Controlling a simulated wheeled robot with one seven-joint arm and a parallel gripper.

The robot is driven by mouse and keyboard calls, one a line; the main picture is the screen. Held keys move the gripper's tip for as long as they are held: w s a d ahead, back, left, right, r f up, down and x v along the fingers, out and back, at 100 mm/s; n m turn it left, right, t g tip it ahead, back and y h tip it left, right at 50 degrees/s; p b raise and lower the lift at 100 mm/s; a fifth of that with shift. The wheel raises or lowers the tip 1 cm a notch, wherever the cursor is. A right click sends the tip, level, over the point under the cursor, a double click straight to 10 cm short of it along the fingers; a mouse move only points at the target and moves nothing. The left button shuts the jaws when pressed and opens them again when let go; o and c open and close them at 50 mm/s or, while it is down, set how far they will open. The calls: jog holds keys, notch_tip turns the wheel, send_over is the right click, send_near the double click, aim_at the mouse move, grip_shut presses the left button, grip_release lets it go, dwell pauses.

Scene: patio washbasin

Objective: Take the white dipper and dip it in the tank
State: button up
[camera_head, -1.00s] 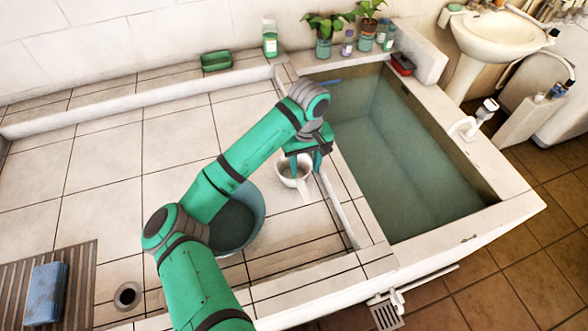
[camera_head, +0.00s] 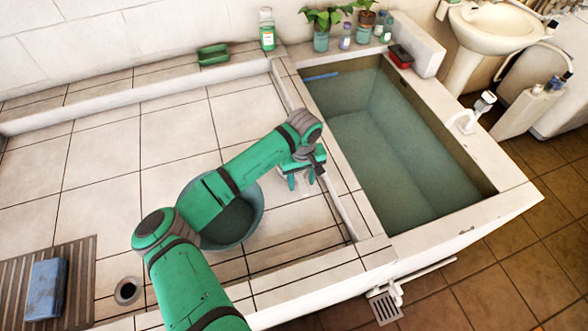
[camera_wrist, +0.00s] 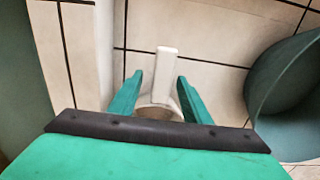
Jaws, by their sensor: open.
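The white dipper (camera_wrist: 165,76) lies on the tiled floor of the wash area; in the wrist view its flat handle points away from my gripper (camera_wrist: 160,77), and its cup is partly hidden by my gripper's body. The two green fingers are open, one on each side of the dipper, with no visible grip on it. In the head view my gripper (camera_head: 305,180) is low over the tiles and hides most of the dipper. The tank (camera_head: 512,183), full of greenish water, is to the right, beyond a raised tiled ledge.
A round teal basin (camera_head: 258,222) with water stands left of my gripper. Potted plants (camera_head: 321,38) and bottles line the back. A blue brick-like block (camera_head: 46,290) lies on a slatted mat at lower left.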

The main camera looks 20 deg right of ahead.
jog(key=shift+a, duration=0.1)
grip_shut()
jog(key=shift+w, duration=0.1)
jog(key=shift+r, duration=0.75)
jog(key=s+a+r, duration=0.4)
jog(key=s+r, duration=0.7)
jog(key=s, duration=0.2)
jog(key=shift+s+a+r, duration=0.15)
jog(key=shift+s+r, duration=0.1)
